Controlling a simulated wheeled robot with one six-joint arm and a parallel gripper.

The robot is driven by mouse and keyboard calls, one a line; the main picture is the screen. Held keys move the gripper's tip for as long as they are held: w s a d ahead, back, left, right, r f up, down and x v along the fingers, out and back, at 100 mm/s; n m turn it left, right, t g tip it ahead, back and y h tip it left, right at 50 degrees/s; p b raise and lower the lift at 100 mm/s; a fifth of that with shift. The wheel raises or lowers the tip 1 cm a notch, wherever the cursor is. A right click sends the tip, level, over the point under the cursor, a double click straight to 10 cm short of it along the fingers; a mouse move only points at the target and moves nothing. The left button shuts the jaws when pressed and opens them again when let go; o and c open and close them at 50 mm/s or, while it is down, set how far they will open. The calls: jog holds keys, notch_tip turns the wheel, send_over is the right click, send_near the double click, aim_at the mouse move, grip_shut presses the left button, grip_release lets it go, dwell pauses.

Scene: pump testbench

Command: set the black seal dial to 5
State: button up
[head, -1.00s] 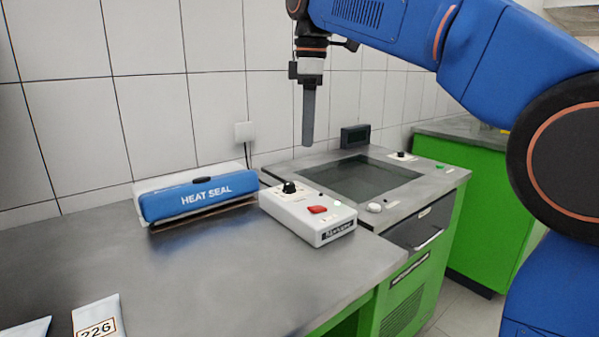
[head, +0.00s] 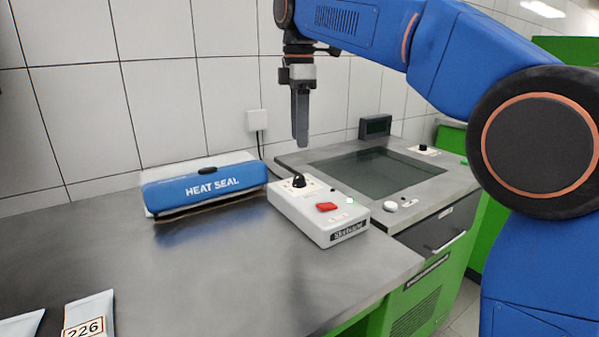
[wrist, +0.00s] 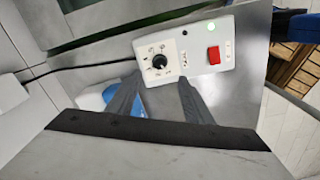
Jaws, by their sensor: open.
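The black seal dial (head: 299,181) is a small round knob on the white control box (head: 318,222), beside a red switch (head: 326,207) and a lit green lamp (head: 350,200). In the wrist view the dial (wrist: 159,62) sits inside a ring of printed marks, too small to read. My gripper (head: 300,143) points down above the box, apart from the dial. In the wrist view its two fingers (wrist: 155,88) are spread with nothing between them, and the dial shows beyond the fingertips.
The blue heat sealer (head: 205,188) lies left of the box. Pouches (head: 90,315) lie at the front left. The middle of the bench is clear.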

aim_at(299, 177)
notch_tip(299, 177, down, 11)
jog(key=shift+r, duration=0.15)
jog(key=shift+c, duration=0.6)
jog(key=c, duration=0.9)
